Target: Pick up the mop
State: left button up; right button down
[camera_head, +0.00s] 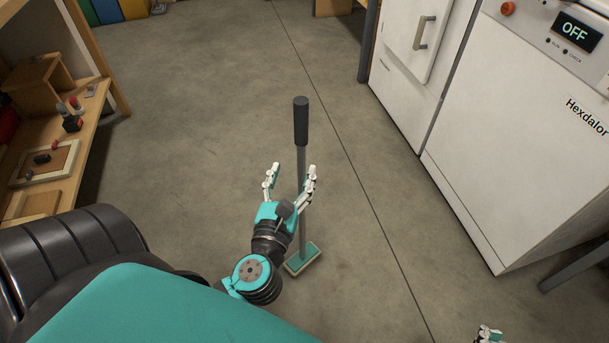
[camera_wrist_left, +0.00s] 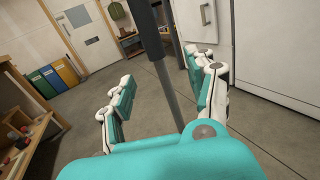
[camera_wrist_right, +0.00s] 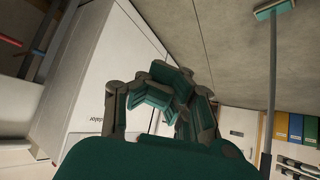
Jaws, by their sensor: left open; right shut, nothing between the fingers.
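The mop stands upright on the floor, with a black grip (camera_head: 301,122), a thin grey pole (camera_head: 303,222) and a flat teal head (camera_head: 309,259). My left gripper (camera_head: 292,172) is open, fingers up, at the pole below the black grip. In the head view its right finger overlaps the pole. In the left wrist view the pole (camera_wrist_left: 172,95) shows between the spread fingers, with no finger closed on it. My right gripper (camera_wrist_right: 165,88) is shut and empty. In the head view it (camera_head: 488,334) barely shows at the bottom edge, apart from the mop.
A white cabinet with a handle (camera_head: 421,33) and a white appliance (camera_head: 530,110) stand at the right. A wooden shelf (camera_head: 92,125) with small objects stands at the left. Coloured bins (camera_head: 108,11) are at the far left. The concrete floor between is clear.

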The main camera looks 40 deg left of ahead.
aim_at(305, 139)
pick_arm(q)
jog(key=x, duration=0.6)
jog(key=shift+w, duration=0.35)
jog(key=shift+w+a, duration=0.2)
jog(key=shift+w, duration=0.25)
jog(key=shift+w+a+r, duration=0.1)
jog(key=shift+w+r, duration=0.15)
jog(key=shift+w, duration=0.1)
jog(key=x, duration=0.2)
jog(key=b+x, duration=0.1)
jog(key=shift+w+r, duration=0.3)
jog(key=shift+w+a, duration=0.15)
jog(key=shift+w, duration=0.25)
grip_shut()
pick_arm(e)
jog(key=w+r+t, duration=0.1)
jog(key=w+a+r+t, duration=0.1)
jog(key=w+r, duration=0.1)
jog(key=shift+w+t+y, duration=0.1)
jog(key=shift+t+y, duration=0.2)
pick_arm(q)
jog(key=shift+r, duration=0.1)
